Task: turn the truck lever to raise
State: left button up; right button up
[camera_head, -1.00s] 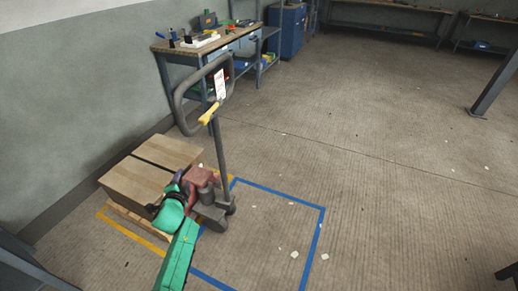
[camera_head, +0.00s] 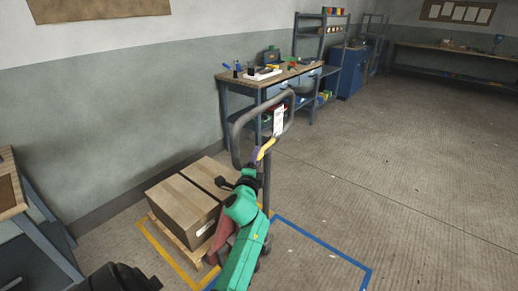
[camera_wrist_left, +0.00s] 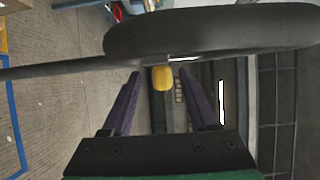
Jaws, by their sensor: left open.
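The pallet truck stands with its dark handle loop (camera_head: 236,140) upright, a white tag hanging in it. The yellow lever (camera_head: 268,146) is at the bottom of the loop. My left gripper (camera_head: 256,154) is right at the lever, its purple fingers partly hidden by my green arm. In the left wrist view the gripper (camera_wrist_left: 164,73) is open, and the yellow lever (camera_wrist_left: 162,79) shows between the two fingers, with gaps on both sides. The dark handle bar (camera_wrist_left: 215,32) crosses just beyond the fingertips. My right gripper is not in view.
Cardboard boxes (camera_head: 182,205) lie on a wooden pallet left of the truck. A workbench (camera_head: 265,82) with tools stands behind along the wall. Blue tape (camera_head: 328,249) marks the floor to the right, where the floor is open.

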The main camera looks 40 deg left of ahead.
pick_arm(q)
jog(key=shift+w+a+f, duration=0.1)
jog(key=shift+w+a, duration=0.2)
jog(key=shift+w, duration=0.25)
jog(key=shift+s+d+r, duration=0.2)
jog(key=shift+s+r, duration=0.05)
jog(key=shift+s, duration=0.05)
jog(key=shift+s+d+r, duration=0.1)
jog(key=c, duration=0.4)
grip_shut()
jog(key=shift+r, duration=0.15)
